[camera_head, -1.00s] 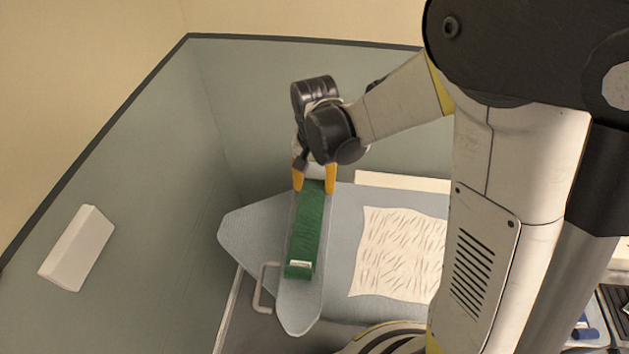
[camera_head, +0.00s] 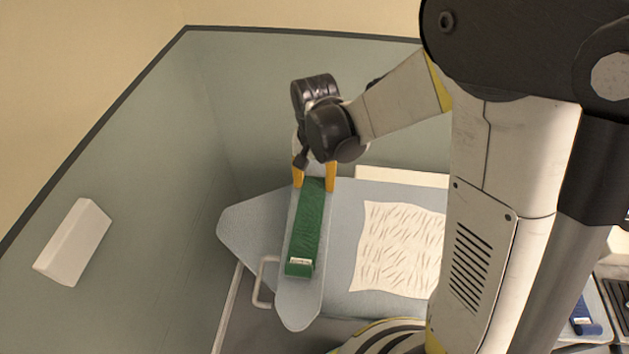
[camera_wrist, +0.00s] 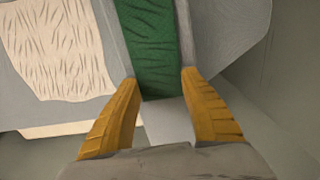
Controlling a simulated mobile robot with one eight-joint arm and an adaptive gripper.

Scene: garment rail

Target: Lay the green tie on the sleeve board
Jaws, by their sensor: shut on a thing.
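The green tie (camera_head: 307,232) is stretched lengthwise along the narrow grey-blue sleeve board (camera_head: 298,308), with a pale label near its front end. It appears to lie along the board's top; I cannot tell whether all of it touches. My gripper (camera_head: 315,187) is at the tie's back end, its two orange fingers on either side of the strip and shut on it. In the wrist view the tie (camera_wrist: 148,45) runs up and away between the fingertips of my gripper (camera_wrist: 160,82), with strips of the sleeve board beside it.
The sleeve board stands over a wider light-blue ironing board (camera_head: 245,232). A wrinkled cream cloth (camera_head: 395,250) lies to the right. A metal loop (camera_head: 264,282) is at the board's left front edge. A white box (camera_head: 73,241) is on the grey-green wall at left.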

